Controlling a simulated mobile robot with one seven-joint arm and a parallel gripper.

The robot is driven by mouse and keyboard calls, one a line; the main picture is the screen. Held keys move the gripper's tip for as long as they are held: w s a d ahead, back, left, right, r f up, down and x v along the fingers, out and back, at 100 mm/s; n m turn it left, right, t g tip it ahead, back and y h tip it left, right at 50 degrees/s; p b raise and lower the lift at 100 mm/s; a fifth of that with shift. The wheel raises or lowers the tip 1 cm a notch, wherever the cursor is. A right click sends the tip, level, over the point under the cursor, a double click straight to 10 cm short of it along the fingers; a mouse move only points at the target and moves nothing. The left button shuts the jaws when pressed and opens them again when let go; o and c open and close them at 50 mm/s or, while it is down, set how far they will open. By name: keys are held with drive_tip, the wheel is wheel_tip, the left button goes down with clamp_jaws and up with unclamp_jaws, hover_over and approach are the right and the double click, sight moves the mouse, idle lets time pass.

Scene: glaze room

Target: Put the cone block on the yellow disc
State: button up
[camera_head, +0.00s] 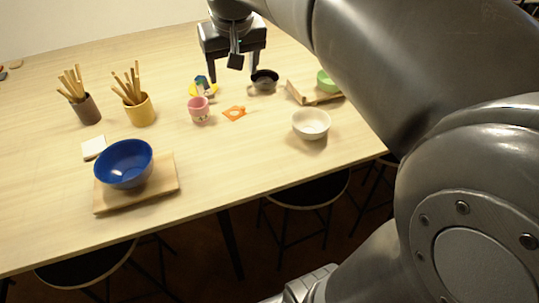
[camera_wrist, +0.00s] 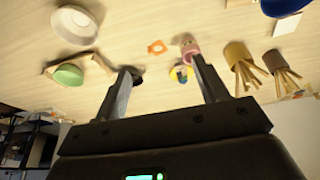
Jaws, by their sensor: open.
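The yellow disc (camera_head: 194,91) lies on the table below my gripper's left finger. It also shows in the wrist view (camera_wrist: 174,75), just left of the right-hand finger. A small blue and pale piece (camera_head: 204,84) stands on or against the disc; I cannot tell whether it is the cone block. No other clear cone shape shows. My gripper (camera_head: 234,76) is open and empty above the table, with its fingers wide apart; both fingers show in the wrist view (camera_wrist: 163,72). The piece is near the left finger, not clearly between the fingers.
A pink cup (camera_head: 198,110) and an orange flat piece (camera_head: 234,113) lie close in front. A black bowl (camera_head: 264,80) is right of the disc. A white bowl (camera_head: 311,124), green bowl (camera_head: 327,82), blue bowl (camera_head: 124,163) and two tool-filled cups (camera_head: 140,110) stand around. The table's front middle is clear.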

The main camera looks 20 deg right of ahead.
drive_tip(key=s+f+t, duration=0.1)
drive_tip(key=s+f, duration=0.4)
drive_tip(key=s, duration=0.3)
drive_tip(key=s+d+f, duration=0.1)
drive_tip(key=s+f, duration=0.4)
drive_tip(key=s, duration=0.4)
drive_tip(key=shift+s+d+f+t, duration=0.2)
drive_tip(key=shift+f+t, duration=0.1)
drive_tip(key=shift+t, duration=0.1)
